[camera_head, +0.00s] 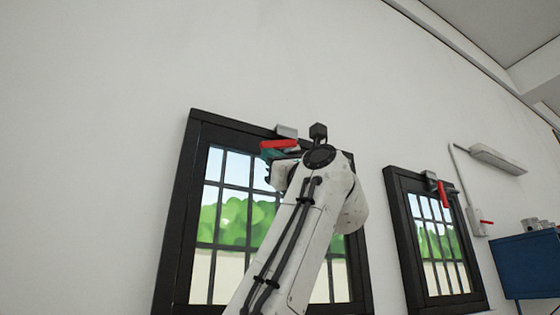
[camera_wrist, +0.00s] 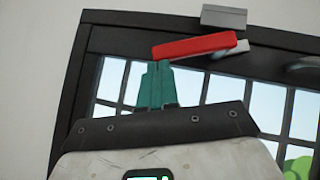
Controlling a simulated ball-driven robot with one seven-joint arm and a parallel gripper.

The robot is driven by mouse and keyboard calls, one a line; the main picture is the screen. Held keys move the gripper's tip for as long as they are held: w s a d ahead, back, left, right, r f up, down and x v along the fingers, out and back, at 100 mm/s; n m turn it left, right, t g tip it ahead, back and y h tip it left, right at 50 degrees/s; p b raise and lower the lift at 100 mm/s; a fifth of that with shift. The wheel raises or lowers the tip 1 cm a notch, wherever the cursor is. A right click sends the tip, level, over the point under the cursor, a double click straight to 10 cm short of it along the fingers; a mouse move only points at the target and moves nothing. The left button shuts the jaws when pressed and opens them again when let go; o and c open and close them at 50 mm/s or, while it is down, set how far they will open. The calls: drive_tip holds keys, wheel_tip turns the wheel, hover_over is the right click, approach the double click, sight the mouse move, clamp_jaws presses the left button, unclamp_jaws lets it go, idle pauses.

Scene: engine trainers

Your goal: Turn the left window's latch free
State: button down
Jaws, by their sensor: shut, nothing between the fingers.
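The left window (camera_head: 183,215) has a black frame with a barred pane. Its latch (camera_head: 280,144) is a red handle near the top of the frame, lying nearly level and pointing left from a grey mount. In the wrist view the red latch handle (camera_wrist: 195,46) slants slightly up to the right, below a grey block (camera_wrist: 224,17). My gripper (camera_wrist: 156,66) has teal fingers that are shut and empty. The fingertips are just under the left part of the handle; I cannot tell whether they touch it. In the head view my arm hides part of the window and most of the gripper.
A second window (camera_head: 408,235) stands to the right, its red latch handle (camera_head: 442,194) hanging down. Farther right are a wall lamp (camera_head: 497,158), a small switch box with a red lever (camera_head: 480,222) and a blue cabinet (camera_head: 530,265). The wall left of the window is bare.

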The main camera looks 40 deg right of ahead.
sight(264, 145)
drive_tip(key=shift+w+a+r+m+h+p, duration=0.1)
drive_tip(key=shift+a+r+m+h+p, duration=0.3)
drive_tip(key=shift+r+m+h+p, duration=0.25)
drive_tip(key=shift+w+a+r+m+h+p, duration=0.1)
drive_tip(key=shift+a+r+m+h+p, duration=0.3)
drive_tip(key=shift+r+m+h+p, duration=0.2)
drive_tip(key=shift+a, duration=0.1)
